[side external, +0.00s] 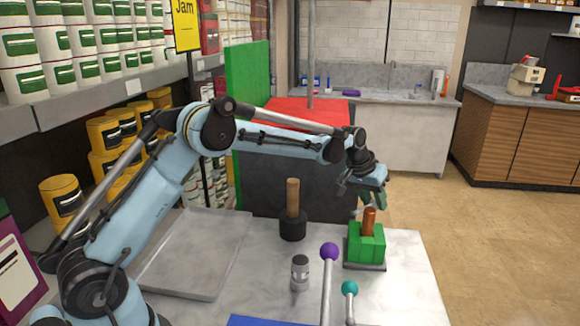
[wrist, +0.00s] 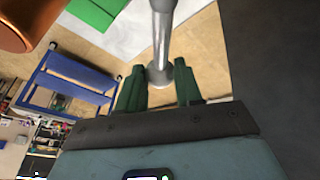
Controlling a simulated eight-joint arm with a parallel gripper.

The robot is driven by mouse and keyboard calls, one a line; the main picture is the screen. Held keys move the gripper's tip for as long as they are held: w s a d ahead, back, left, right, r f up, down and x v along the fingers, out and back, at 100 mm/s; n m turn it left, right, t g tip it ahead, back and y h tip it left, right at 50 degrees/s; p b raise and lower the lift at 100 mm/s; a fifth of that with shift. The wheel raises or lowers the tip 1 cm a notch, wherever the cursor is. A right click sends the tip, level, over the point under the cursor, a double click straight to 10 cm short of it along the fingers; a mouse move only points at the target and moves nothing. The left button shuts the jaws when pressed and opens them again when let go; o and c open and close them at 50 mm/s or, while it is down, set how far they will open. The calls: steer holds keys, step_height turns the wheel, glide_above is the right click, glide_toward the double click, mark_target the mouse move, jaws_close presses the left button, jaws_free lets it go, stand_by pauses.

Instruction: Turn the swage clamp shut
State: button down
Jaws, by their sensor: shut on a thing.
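The green block (side external: 366,243), which looks like the swage clamp, stands on a dark base at the right of the table. A copper tube (side external: 369,220) sticks up from it. My gripper (side external: 362,200) is just above and beside the copper tube. In the wrist view the green fingers of my gripper (wrist: 159,86) are closed around the end of a grey metal rod (wrist: 162,38), which looks like a handle. Part of the green block (wrist: 95,10) and of the copper tube (wrist: 22,22) shows at the upper left there. Where the rod joins the clamp is hidden.
A purple-knobbed lever (side external: 329,252) and a teal-knobbed lever (side external: 349,288) stand in front of the block. A wooden rod in a black holder (side external: 292,226), a small grey cylinder (side external: 300,272) and an empty metal tray (side external: 197,255) are to the left. A blue cart (wrist: 68,85) shows beyond the table.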

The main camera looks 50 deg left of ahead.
steer(key=shift+s+a+n+y, duration=0.2)
steer(key=shift+a+n+y, duration=0.55)
steer(key=shift+n, duration=0.65)
steer(key=shift+s+a+n+y, duration=0.15)
steer(key=shift+a+n+y, duration=0.3)
steer(key=shift+a+n, duration=0.75)
steer(key=shift+d+n, duration=0.2)
steer(key=shift+n, duration=0.1)
steer(key=c, duration=0.8)
jaws_free()
steer(key=shift+o, duration=0.2)
steer(key=v, duration=1.2)
steer(key=shift+s+d+r, duration=0.1)
